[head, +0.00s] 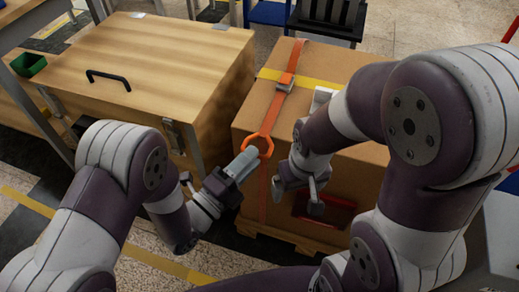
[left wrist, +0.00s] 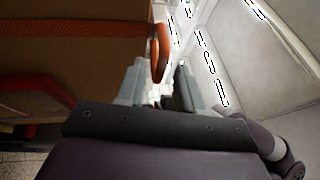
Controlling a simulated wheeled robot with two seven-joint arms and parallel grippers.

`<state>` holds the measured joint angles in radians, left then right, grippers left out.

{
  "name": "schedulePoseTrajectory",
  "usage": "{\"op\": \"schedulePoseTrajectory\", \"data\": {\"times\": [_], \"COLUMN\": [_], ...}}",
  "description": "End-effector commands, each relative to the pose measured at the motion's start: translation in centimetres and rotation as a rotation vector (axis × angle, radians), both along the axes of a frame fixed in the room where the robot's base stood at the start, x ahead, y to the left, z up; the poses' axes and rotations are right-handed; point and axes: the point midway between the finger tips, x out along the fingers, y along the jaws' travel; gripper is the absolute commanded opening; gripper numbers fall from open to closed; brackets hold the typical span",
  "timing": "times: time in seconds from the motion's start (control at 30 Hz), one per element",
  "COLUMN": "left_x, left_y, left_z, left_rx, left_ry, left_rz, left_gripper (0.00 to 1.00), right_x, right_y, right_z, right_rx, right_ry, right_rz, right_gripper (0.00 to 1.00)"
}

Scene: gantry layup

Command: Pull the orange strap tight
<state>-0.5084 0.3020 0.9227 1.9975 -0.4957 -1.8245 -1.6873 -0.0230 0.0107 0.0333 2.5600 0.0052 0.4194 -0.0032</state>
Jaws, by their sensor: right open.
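The orange strap (head: 290,68) runs over the top of a cardboard box (head: 335,62) through a grey buckle (head: 285,86). It ends in an orange pull ring (head: 253,137) at the front top edge, and a strip hangs down the front face. My left gripper (head: 245,158) is at the ring, its fingers close together. In the left wrist view the ring (left wrist: 160,53) stands edge-on between the fingertips (left wrist: 160,82), filling the narrow gap. My right gripper (head: 297,195) is open and empty in front of the box, right of the strap.
A wooden crate (head: 175,55) with a black handle (head: 108,79) and latches stands to the left. A yellow band (head: 322,82) crosses the box top. A red-edged dark panel (head: 325,210) is on the box front. A green bin (head: 28,64) sits far left.

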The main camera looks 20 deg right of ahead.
Motion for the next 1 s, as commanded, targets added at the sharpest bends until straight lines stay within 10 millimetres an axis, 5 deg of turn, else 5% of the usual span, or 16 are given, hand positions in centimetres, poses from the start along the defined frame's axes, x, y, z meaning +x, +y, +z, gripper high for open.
{"op": "schedulePoseTrajectory", "data": {"times": [0.23, 0.6, 0.63, 0.73, 1.0], "left_x": [1.9, 2.3, 2.3, 2.3, 2.3], "left_y": [-2.9, -3.4, -3.4, -3.4, -3.4], "left_z": [0.5, 0.7, 0.7, 0.8, 0.8], "left_rx": [-0.001, 0.000, 0.000, 0.000, -0.003], "left_ry": [0.000, 0.003, 0.003, 0.002, -0.001], "left_rz": [0.001, 0.002, 0.002, 0.002, 0.002], "left_gripper": [0.36, 0.36, 0.33, 0.00, 0.00], "right_x": [0.0, 0.0, 0.0, 0.0, 0.0], "right_y": [0.0, 0.0, 0.0, 0.0, 0.0], "right_z": [-0.7, -0.8, -0.8, -0.8, -0.9], "right_rx": [0.000, 0.000, 0.000, 0.000, 0.000], "right_ry": [0.000, 0.000, 0.000, 0.000, 0.000], "right_rz": [0.000, 0.000, 0.000, 0.000, 0.000], "right_gripper": [0.93, 0.93, 0.93, 0.93, 0.93]}}
